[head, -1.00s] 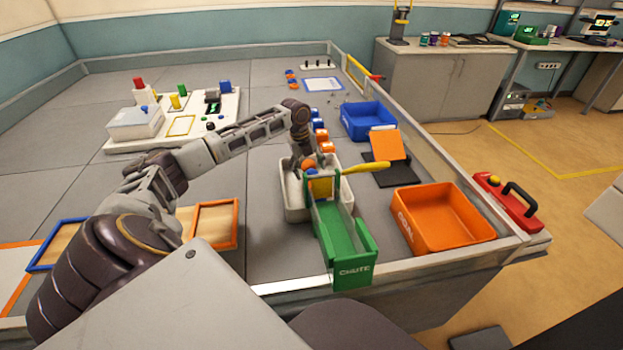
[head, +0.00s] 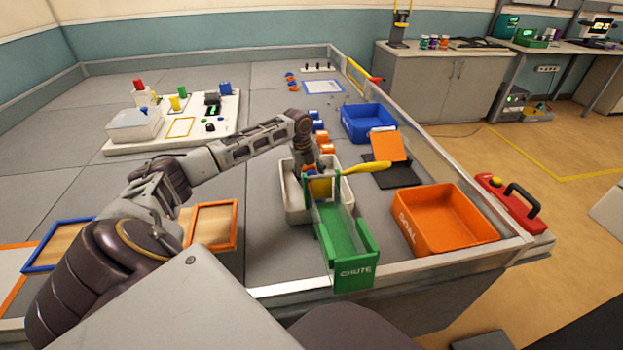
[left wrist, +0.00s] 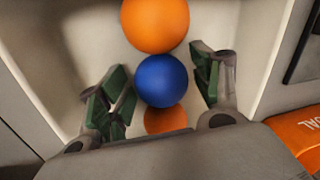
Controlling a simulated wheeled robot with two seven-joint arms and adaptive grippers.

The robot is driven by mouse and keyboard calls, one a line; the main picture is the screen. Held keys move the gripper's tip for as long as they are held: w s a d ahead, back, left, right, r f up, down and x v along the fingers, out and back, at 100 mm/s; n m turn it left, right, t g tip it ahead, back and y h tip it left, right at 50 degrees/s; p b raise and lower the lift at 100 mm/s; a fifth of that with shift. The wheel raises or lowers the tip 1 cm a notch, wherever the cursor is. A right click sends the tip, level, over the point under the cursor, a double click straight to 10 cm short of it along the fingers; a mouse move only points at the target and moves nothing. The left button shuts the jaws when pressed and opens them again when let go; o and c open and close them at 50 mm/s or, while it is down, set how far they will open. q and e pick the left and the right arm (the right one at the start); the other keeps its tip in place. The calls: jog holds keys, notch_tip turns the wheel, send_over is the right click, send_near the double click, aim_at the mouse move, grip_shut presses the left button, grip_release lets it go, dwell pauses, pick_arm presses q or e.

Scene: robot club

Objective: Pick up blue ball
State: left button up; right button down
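The blue ball (left wrist: 161,80) lies in the white tray (left wrist: 60,75) between two orange balls, one above it (left wrist: 155,22) and one partly hidden below it (left wrist: 166,119) in the left wrist view. My left gripper (left wrist: 160,88) is open, with one green-padded finger on each side of the blue ball. A gap shows at both sides of the ball. In the head view the left gripper (head: 308,168) is down at the white tray (head: 292,205), and my arm and the chute hide most of its inside. My right gripper is not in view.
The green chute (head: 345,240) with a yellow lever (head: 366,168) stands at the tray's right front. An orange bin (head: 445,245), a blue bin (head: 368,135) and an orange tilted plate (head: 385,146) are to the right. Orange and blue blocks (head: 322,138) stand behind the tray.

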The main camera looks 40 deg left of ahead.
aim_at(310, 171)
pick_arm(q)
jog(key=c, duration=0.7)
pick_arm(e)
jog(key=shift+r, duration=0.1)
pick_arm(q)
jog(key=shift+r, duration=0.1)
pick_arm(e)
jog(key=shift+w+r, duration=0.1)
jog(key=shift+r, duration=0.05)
